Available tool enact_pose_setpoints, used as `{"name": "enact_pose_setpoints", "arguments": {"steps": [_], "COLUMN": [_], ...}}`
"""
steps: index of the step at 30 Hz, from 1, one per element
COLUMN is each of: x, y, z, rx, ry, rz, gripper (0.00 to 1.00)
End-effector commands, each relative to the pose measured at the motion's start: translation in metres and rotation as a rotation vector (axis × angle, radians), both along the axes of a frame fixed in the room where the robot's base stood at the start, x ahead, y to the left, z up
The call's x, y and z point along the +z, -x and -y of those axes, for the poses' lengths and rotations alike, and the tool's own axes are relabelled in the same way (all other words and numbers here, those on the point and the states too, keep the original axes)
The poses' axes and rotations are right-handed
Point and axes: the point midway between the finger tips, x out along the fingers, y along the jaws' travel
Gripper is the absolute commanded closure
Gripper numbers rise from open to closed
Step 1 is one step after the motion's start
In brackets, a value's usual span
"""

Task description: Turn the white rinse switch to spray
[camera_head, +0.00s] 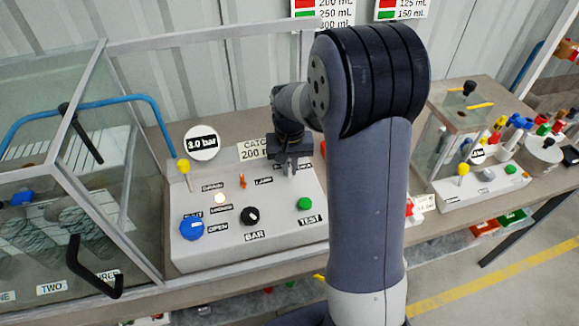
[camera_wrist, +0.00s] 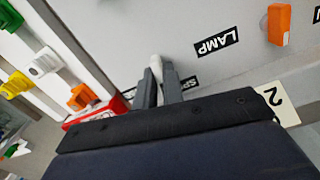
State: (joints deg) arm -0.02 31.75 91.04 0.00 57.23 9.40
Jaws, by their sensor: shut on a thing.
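The white rinse switch (camera_wrist: 157,66) shows between the two fingers of my gripper (camera_wrist: 159,80) in the wrist view. The fingers are shut on it, one on each side. Labels beside the fingers are mostly covered, and one begins with "SP". In the head view my gripper (camera_head: 289,167) points down at the back right of the grey control panel (camera_head: 285,222). There the white switch is hidden behind the gripper. Which position the switch stands at, I cannot tell.
An orange lamp switch (camera_wrist: 279,24) sits near the LAMP label (camera_wrist: 217,41). The panel also carries a blue knob (camera_head: 191,228), a black knob (camera_head: 250,216), a green button (camera_head: 304,204) and a yellow-topped lever (camera_head: 184,170). A glass tank stands left.

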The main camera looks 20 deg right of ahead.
Motion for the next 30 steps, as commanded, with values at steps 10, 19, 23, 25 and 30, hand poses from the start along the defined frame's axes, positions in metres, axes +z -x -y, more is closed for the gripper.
{"name": "enact_pose_setpoints", "arguments": {"steps": [10,19,23,25,30], "x": [0.0006,0.0009,0.0009,0.0009,0.0008], "y": [-0.0004,-0.0005,-0.0006,-0.0006,-0.0006], "z": [0.0,0.0,0.0,0.0,0.0], "rx": [0.152,0.181,0.181,0.181,0.18], "ry": [0.0,0.0,0.0,0.0,0.0], "rz": [0.002,0.002,0.002,0.002,0.002], "gripper": [1.0,1.0,1.0,1.0,0.81]}}
